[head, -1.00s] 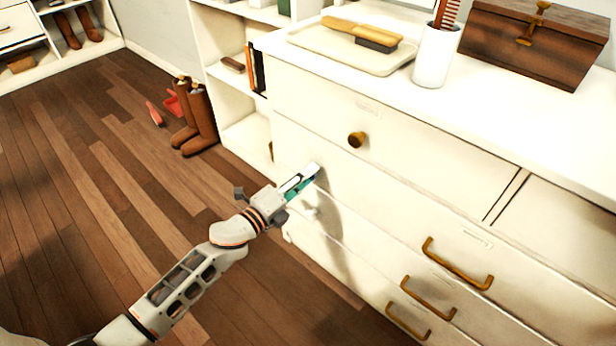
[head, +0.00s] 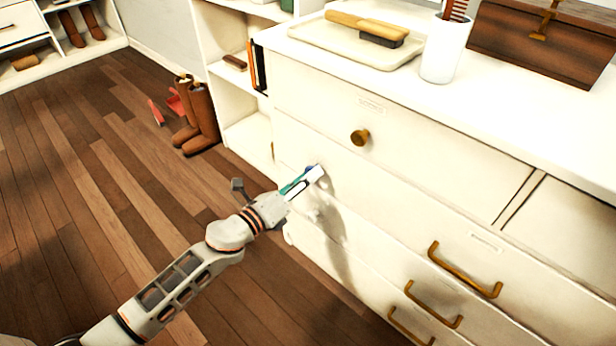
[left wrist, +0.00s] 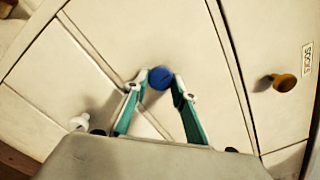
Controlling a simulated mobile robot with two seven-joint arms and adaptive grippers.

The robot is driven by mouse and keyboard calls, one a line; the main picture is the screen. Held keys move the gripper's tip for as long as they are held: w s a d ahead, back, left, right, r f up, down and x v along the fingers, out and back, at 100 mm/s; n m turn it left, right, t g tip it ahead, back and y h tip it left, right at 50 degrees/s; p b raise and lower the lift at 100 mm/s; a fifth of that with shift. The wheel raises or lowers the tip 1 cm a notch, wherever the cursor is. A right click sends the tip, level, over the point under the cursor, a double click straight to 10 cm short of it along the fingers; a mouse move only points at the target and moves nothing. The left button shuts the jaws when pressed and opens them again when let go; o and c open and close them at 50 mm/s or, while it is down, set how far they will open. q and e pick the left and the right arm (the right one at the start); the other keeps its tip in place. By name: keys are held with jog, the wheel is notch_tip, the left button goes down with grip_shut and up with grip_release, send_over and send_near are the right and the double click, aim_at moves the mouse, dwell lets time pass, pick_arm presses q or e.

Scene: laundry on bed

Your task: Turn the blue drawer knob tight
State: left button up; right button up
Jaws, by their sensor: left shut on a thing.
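The blue drawer knob (left wrist: 160,78) is on a white drawer front, between the fingertips of my left gripper (left wrist: 161,88) in the left wrist view. The gripper is shut on it, one finger at each side. In the head view my left gripper (head: 312,173) is at the dresser front, and only a bit of the blue knob (head: 309,169) shows behind the fingers. My right gripper is not in view.
A brass knob (head: 360,137) is on the drawer above, and brass handles (head: 465,272) are to the right. A white knob (left wrist: 79,122) sits nearby. A tray with a brush, a white cup (head: 441,52) and a wooden box (head: 540,45) stand on top. Brown boots (head: 200,118) stand on the floor.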

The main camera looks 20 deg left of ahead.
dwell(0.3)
pick_arm(q)
jog(key=o, duration=1.1)
jog(key=v, duration=1.2)
jog(key=shift+r, duration=0.1)
